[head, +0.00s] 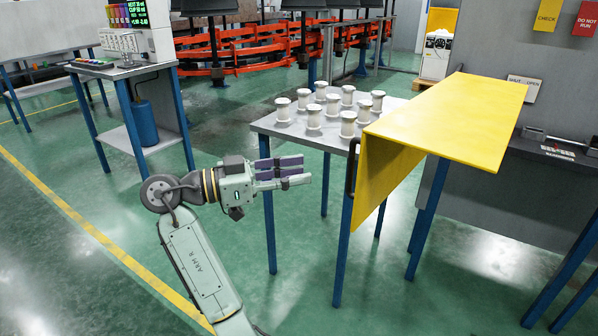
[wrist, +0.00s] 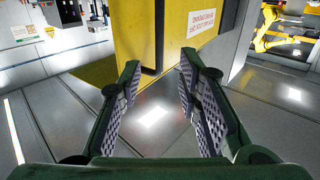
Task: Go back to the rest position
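My gripper (head: 299,171) is held out to the right in the head view, in front of the grey table and left of the yellow cover. Its two fingers are apart with nothing visible between them. The wrist view shows the open gripper (wrist: 160,68) with patterned finger pads and an empty gap. Several white spools (head: 348,124) stand upright on the grey table (head: 270,123). The gripper appears apart from the table and the spools.
A yellow cover (head: 455,115) spans the table's right side, with a dark handle (head: 351,165) on its near edge. A yellow panel (wrist: 205,25) fills the upper middle of the wrist view. A workbench (head: 115,70) stands at left. Open green floor lies around my arm.

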